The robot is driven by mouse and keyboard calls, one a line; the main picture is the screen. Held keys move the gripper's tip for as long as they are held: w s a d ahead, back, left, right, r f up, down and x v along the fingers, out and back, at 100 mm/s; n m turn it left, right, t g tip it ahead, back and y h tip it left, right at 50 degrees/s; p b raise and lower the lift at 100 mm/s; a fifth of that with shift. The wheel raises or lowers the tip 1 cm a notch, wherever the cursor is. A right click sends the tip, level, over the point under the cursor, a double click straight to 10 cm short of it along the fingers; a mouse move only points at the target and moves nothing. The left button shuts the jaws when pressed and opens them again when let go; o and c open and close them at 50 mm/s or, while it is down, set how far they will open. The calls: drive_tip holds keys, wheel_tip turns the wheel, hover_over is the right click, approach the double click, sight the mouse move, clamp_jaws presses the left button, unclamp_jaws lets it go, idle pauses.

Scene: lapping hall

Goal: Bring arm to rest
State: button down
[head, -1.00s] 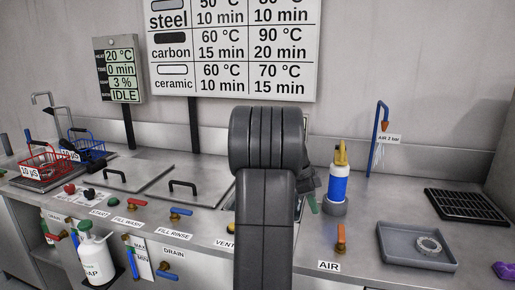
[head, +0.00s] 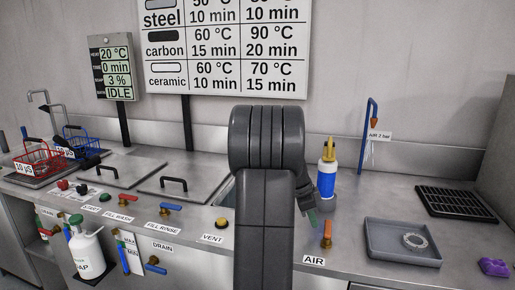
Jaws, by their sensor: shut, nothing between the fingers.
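My arm (head: 265,190) stands upright in the middle of the head view and hides part of the bench behind it. My gripper (head: 313,216) shows only in part, to the right of the arm, pointing down over the bench. It is shut and empty. It is left of the orange AIR valve handle (head: 327,234) and in front of the blue and white bottle (head: 327,168) with a yellow top.
A grey tray (head: 375,253) with a metal ring (head: 415,241) lies at the right, near a black grate (head: 459,202) and a purple object (head: 494,267). Red (head: 38,157) and blue (head: 82,141) baskets stand at the far left. A blue air hose stand (head: 367,135) rises behind.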

drive_tip(key=n, duration=0.2)
drive_tip(key=s+a+n+t, duration=0.1)
drive_tip(key=shift+s+a+n, duration=0.15)
drive_tip(key=shift+s+n, duration=0.15)
drive_tip(key=shift+n, duration=0.1)
drive_tip(key=n, duration=0.1)
drive_tip(key=s+n+t+p, duration=0.1)
drive_tip(key=shift+s+a+r+n+y+p, duration=0.1)
drive_tip(key=shift+a+r+n+y+p, duration=0.05)
drive_tip(key=shift+a+n+y+p, duration=0.15)
drive_tip(key=n+p, duration=0.1)
drive_tip(key=s+n+t+p, duration=0.1)
drive_tip(key=s+n+y+p, duration=0.1)
drive_tip(key=p, duration=0.1)
drive_tip(key=shift+a+r+n, duration=0.1)
drive_tip(key=shift+a+n, duration=0.15)
drive_tip(key=shift+n, duration=0.05)
drive_tip(key=shift+s+n+t+p, duration=0.3)
drive_tip(key=shift+n+t+p, duration=0.1)
drive_tip(key=shift+n+p, duration=0.45)
drive_tip(key=shift+s+f+y+p, duration=0.1)
drive_tip(key=shift+f+y+p, duration=0.1)
drive_tip(key=shift+y+p, duration=0.1)
drive_tip(key=shift+n, duration=0.25)
